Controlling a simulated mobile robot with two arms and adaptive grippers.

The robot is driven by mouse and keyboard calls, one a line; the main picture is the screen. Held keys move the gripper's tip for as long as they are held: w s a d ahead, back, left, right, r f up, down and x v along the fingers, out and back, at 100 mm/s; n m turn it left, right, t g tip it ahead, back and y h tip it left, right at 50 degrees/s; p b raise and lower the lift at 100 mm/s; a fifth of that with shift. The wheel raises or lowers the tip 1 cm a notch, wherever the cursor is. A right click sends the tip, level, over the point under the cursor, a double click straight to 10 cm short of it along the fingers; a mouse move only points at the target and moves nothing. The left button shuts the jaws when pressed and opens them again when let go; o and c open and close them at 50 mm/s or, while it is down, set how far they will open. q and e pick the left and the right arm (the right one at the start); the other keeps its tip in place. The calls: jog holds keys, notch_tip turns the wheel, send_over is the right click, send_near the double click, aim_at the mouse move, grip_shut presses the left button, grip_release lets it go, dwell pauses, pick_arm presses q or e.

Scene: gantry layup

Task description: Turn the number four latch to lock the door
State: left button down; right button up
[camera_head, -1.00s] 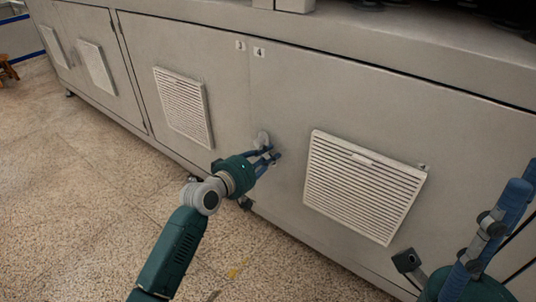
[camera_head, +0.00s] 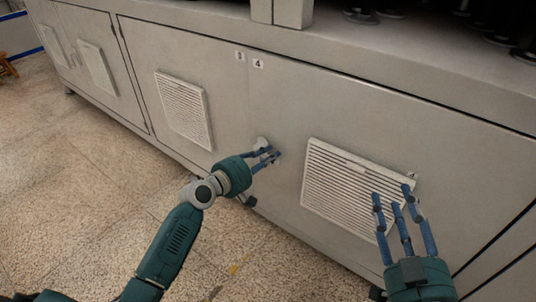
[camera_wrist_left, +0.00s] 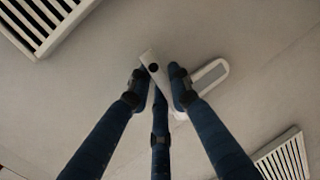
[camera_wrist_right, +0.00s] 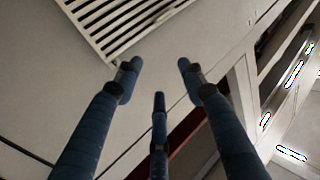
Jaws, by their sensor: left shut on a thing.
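The number four latch (camera_head: 262,143) is a small pale grey fitting on the cabinet front, below the "4" label (camera_head: 258,64). My left gripper (camera_head: 272,156) is at it. In the left wrist view the latch's grey lever (camera_wrist_left: 150,60) sits between the fingertips of my left gripper (camera_wrist_left: 158,78), which is shut on it. A pale loop-shaped part (camera_wrist_left: 212,74) shows beside the right finger. The fingers hide part of the latch. My right gripper (camera_head: 395,195) is open and empty in front of the door (camera_head: 440,130); its spread fingers also show in the right wrist view (camera_wrist_right: 158,72).
A louvred vent (camera_head: 325,185) is on the number four door, behind my right fingers. Another vent (camera_head: 184,108) is on the door to the left, marked "3" (camera_head: 239,57). A worktop ledge (camera_head: 400,45) runs above the doors. The speckled floor (camera_head: 90,200) is clear at the left.

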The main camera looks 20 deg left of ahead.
pick_arm(q)
jog(key=shift+r+n, duration=0.2)
jog(key=shift+n, duration=0.3)
pick_arm(e)
jog(key=shift+s+d+f+g+h, duration=0.15)
jog(key=shift+f+g, duration=0.2)
jog(key=shift+f, duration=0.4)
jog(key=shift+d+f+g+h, duration=0.1)
jog(key=shift+f+g, duration=0.3)
jog(key=shift+f, duration=0.35)
jog(key=shift+s+d+f+g+h, duration=0.15)
jog(key=shift+f+g, duration=0.2)
jog(key=shift+f, duration=0.4)
pick_arm(q)
jog(key=c, duration=1.7)
grip_release()
jog(key=shift+o, duration=0.2)
jog(key=shift+s, duration=0.1)
jog(key=v, duration=1.2)
jog(key=shift+a, duration=0.15)
